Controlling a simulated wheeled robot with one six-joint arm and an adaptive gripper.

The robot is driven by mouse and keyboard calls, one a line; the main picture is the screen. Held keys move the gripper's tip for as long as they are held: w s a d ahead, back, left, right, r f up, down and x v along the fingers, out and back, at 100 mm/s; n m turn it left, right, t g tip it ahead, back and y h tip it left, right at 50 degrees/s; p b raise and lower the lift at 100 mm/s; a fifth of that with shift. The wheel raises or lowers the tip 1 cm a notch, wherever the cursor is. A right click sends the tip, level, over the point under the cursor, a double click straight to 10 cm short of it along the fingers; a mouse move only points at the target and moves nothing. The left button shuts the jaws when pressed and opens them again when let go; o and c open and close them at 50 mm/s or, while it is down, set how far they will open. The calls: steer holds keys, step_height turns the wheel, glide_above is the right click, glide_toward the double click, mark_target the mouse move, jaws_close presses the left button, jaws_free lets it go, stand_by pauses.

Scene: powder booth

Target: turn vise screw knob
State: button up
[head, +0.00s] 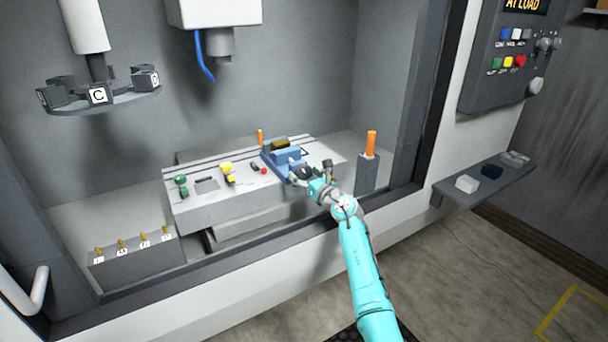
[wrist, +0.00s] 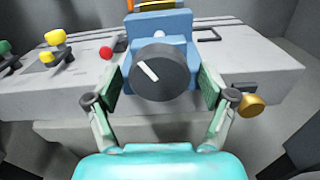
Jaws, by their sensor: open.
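The vise body (wrist: 165,25) shows behind the knob. My gripper (wrist: 158,88) is open, with one green-padded finger on each side of the knob. I cannot tell whether the pads touch it. In the head view my gripper (head: 306,177) hides most of the knob.
A red ball-ended lever (head: 263,171), a yellow clamp (head: 227,170) and a green clamp (head: 181,182) stand left of the vise on the table (head: 205,213). An orange-handled post (head: 369,172) stands at right. The booth's front sill (head: 240,262) lies below my arm.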

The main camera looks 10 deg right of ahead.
steer(key=shift+w+a, duration=0.1)
steer(key=shift+w, duration=0.15)
steer(key=shift+c, duration=0.2)
steer(key=c, duration=1.1)
steer(key=shift+m, duration=0.4)
